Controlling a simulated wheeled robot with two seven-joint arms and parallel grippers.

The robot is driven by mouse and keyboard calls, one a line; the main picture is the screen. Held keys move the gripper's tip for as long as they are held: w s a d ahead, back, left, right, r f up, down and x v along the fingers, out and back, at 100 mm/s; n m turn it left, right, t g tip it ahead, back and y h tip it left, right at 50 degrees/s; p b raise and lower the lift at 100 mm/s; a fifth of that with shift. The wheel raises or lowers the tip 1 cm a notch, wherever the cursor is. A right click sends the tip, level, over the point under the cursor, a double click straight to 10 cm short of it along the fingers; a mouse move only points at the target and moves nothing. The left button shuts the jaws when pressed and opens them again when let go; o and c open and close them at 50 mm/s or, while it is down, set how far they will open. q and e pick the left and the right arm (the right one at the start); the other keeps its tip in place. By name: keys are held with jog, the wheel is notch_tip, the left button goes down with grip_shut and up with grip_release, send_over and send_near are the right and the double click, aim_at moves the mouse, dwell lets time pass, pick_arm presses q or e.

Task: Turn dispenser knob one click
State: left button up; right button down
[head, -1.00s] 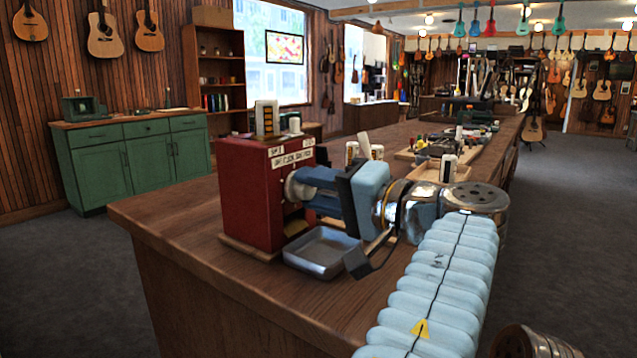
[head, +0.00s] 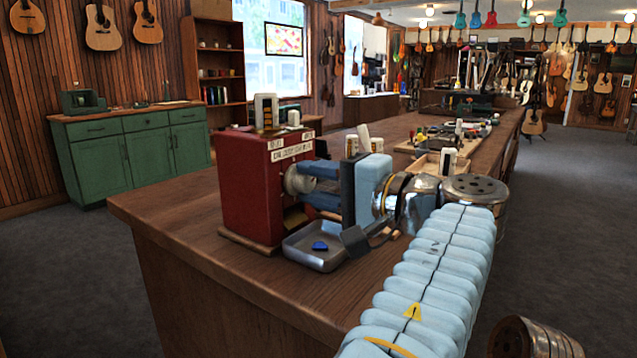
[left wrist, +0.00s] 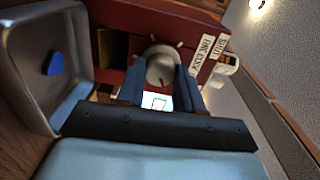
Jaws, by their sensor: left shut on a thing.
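The red dispenser box (head: 246,195) stands on the wooden counter with a white label strip on its upper edge. Its pale round knob (head: 295,181) sticks out of the front and also shows in the left wrist view (left wrist: 160,66). My left gripper (head: 308,186) is shut on the knob, its two blue fingers on either side of the rim; the left wrist view shows the same grip (left wrist: 161,84). A grey metal tray (head: 308,262) sits below the knob. One blue pick (head: 320,246) lies in it. My right gripper is not in view.
The wooden counter (head: 190,222) runs far back, with small boxes, bottles and tools (head: 440,140) behind the dispenser. A green cabinet (head: 125,155) stands at the left wall. The counter left of the dispenser is bare.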

pick_arm(q)
jog(key=o, duration=0.8)
jog(key=shift+w+a+r, duration=0.1)
jog(key=shift+a, duration=0.15)
jog(key=shift+c, duration=0.2)
jog(key=shift+o, duration=1.4)
jog(key=shift+a, duration=0.15)
jog(key=v, duration=1.4)
